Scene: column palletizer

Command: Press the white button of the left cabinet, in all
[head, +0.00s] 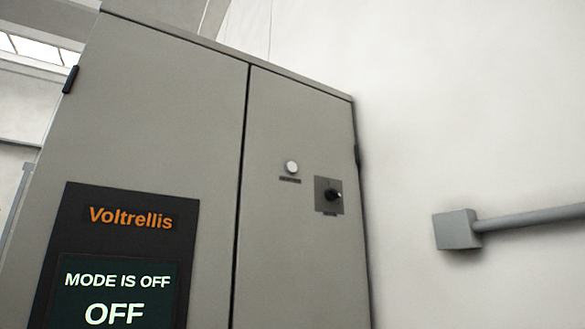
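A tall grey cabinet (165,120) with two doors fills the left and middle of the head view. A round white button (292,167) sits on its right door, above a small dark label too small to read. Right of and slightly below the button is a black rotary knob (334,195) on a dark square plate. A dark panel on the left door carries the orange word "Voltrellis" and a screen (115,295) reading "MODE IS OFF" and "OFF". Neither of my grippers is in view, and nothing covers the button.
A pale wall (460,100) stands to the right of the cabinet. A grey box (457,230) with a pipe (535,217) running right is fixed to it. The space in front of the cabinet doors looks clear. The floor is not in view.

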